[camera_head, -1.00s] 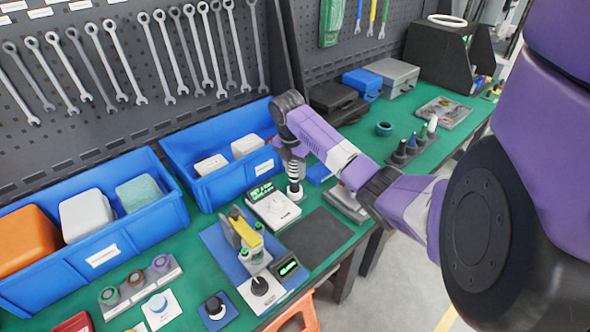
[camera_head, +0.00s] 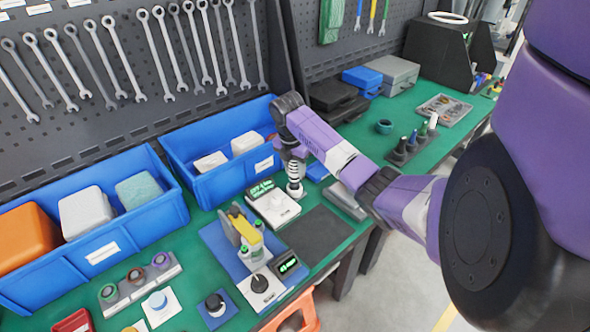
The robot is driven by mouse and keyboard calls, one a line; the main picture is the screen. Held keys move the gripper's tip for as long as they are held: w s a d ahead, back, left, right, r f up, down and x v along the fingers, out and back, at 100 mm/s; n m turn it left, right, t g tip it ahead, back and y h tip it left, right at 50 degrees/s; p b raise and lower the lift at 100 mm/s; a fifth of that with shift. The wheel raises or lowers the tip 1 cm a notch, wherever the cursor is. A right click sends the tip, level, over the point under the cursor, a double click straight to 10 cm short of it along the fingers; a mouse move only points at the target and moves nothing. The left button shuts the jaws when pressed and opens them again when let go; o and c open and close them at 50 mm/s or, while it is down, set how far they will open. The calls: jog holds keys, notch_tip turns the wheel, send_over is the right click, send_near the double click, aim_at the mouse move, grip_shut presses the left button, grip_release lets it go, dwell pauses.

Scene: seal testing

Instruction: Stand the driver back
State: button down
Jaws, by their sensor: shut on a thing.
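My gripper (camera_head: 291,152) is at the middle of the bench, pointing down, and is partly hidden by my own wrist. It is shut on an upright tool with a dark ribbed upper part and a pale lower end, which I take to be the driver (camera_head: 295,177). The driver's lower end is right beside the white device with a green-lit display (camera_head: 275,205). I cannot tell whether it touches the bench or a base. The fingertips are too small to make out.
A blue bin with pale boxes (camera_head: 221,190) stands behind and left of my gripper. A yellow-handled press on a blue plate (camera_head: 240,235) is in front. A dark mat (camera_head: 315,235) lies to the right. A black rack with several bottles (camera_head: 405,152) stands farther right.

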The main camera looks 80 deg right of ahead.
jog(key=shift+f, duration=0.7)
dwell(1.4)
jog(key=c, duration=0.8)
grip_release()
jog(key=shift+c, duration=0.2)
jog(key=shift+f, duration=0.1)
notch_tip(320, 180, up, 6)
jog(key=p, duration=0.5)
jog(key=shift+p, duration=0.3)
jog(key=shift+r, duration=1.55)
